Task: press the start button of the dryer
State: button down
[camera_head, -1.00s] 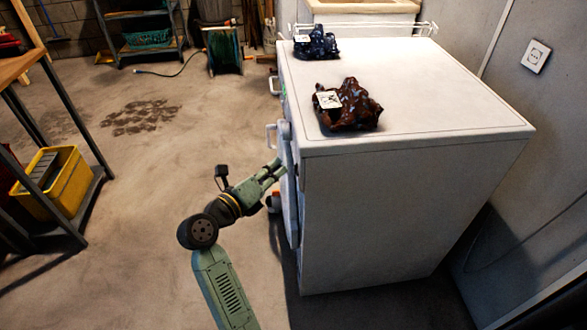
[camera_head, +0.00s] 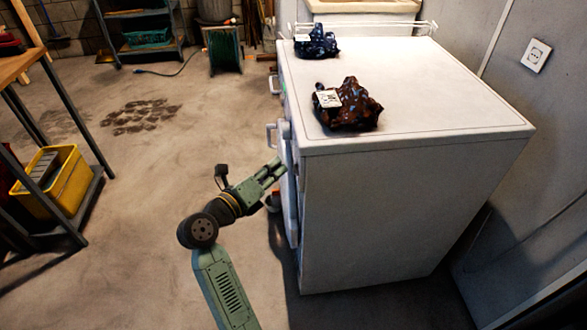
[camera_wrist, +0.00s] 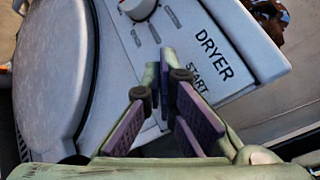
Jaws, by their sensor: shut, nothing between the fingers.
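The white dryer (camera_head: 390,210) stands right of my arm in the head view, its front facing left. In the wrist view its front panel (camera_wrist: 255,45) shows the word DRYER, a white knob (camera_wrist: 137,8) and a START label (camera_wrist: 197,78). My gripper (camera_wrist: 163,72) is shut and empty, its fingertips over the panel just left of the START label. The start button is not visible; the fingers may cover it. I cannot tell whether the tips touch the panel. In the head view my gripper (camera_head: 282,162) is at the dryer's front face.
The round door (camera_wrist: 55,65) is left of the fingers. Two wrapped bundles, one brown (camera_head: 350,108) and one dark blue (camera_head: 316,43), lie on the dryer-side top surface. A workbench with a yellow crate (camera_head: 70,190) stands left. The floor between is clear.

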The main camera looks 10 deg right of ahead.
jog(key=shift+d, duration=0.1)
jog(key=shift+d+p, duration=0.35)
jog(key=shift+p, duration=0.05)
jog(key=shift+d+p, duration=0.3)
jog(key=shift+d, duration=0.1)
dwell(0.9)
jog(key=shift+a, duration=0.1)
jog(key=shift+a+p, duration=0.35)
jog(key=shift+a, duration=0.4)
jog(key=a+p, duration=0.1)
jog(key=a, duration=0.4)
dwell(0.9)
